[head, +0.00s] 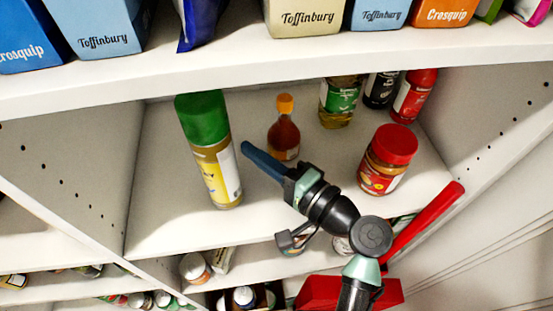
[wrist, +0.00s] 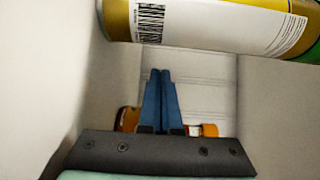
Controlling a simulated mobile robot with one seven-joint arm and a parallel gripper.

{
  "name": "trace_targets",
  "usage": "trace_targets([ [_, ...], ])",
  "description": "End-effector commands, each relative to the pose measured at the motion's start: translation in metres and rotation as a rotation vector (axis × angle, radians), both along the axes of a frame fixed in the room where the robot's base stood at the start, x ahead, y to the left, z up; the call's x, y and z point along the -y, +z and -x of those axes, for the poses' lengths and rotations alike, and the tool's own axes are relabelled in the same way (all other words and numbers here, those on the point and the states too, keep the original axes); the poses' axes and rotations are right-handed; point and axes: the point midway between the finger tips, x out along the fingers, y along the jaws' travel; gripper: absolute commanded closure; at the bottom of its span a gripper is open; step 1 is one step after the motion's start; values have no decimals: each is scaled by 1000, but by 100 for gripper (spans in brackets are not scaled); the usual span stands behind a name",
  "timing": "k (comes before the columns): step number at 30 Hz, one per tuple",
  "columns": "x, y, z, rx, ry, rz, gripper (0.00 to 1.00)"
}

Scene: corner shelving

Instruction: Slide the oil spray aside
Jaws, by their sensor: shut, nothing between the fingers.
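The oil spray (head: 214,160) is a tall yellow can with a green cap and a white label. It stands upright on the left part of the middle shelf in the head view. In the wrist view the can (wrist: 215,25) lies across the top of the picture, its label and barcode showing. My gripper (head: 246,147) has blue fingers, shut and empty. Its tips point at the can's right side, close to it; I cannot tell whether they touch. The shut fingers (wrist: 160,75) also show in the wrist view, below the can.
A small orange-capped sauce bottle (head: 284,135) stands just behind my fingers. A red-lidded jar (head: 387,160) stands to the right, with several bottles behind. The shelf (head: 160,200) is clear left of the can, up to a side panel (head: 75,165). Boxes (head: 305,20) fill the shelf above.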

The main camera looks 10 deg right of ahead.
Motion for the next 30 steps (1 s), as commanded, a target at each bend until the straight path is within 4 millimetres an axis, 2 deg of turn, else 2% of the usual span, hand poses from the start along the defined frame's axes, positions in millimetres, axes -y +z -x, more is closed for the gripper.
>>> trace_targets([
  [3,-16,4,-18,-1,2,0,100],
  [6,-17,3,1,-4,-3,-2,100],
  [12,-20,1,18,-1,-2,0,100],
  [26,-21,0,23,0,-1,0,100],
  [30,-24,-1,30,-1,0,-1,100],
])
